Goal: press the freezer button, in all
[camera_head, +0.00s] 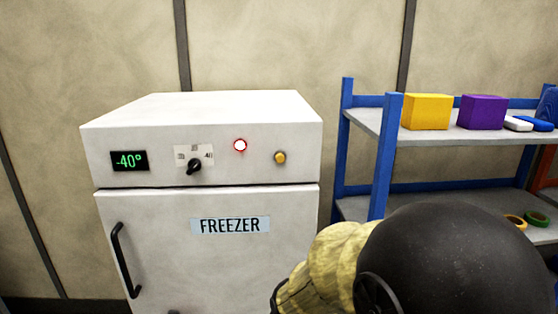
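The white freezer (210,225) stands at the left, with a "FREEZER" label (230,225) on its shut door. Its top panel has a green display (129,160) reading -40° and a black knob (194,167) below a small scale. Right of the knob is a round light (240,145), glowing white with a red rim. Further right is a small round yellow button (280,158). No gripper fingers show. Part of my arm, black with a yellowish cover, fills the lower right, in front of the freezer's lower right corner and apart from the button in the picture.
A blue-framed shelf (386,155) stands right of the freezer. Its upper board holds a yellow box (427,111), a purple box (482,112) and small white and blue items. Rolls of tape (537,217) lie on the lower board. The freezer's top is clear.

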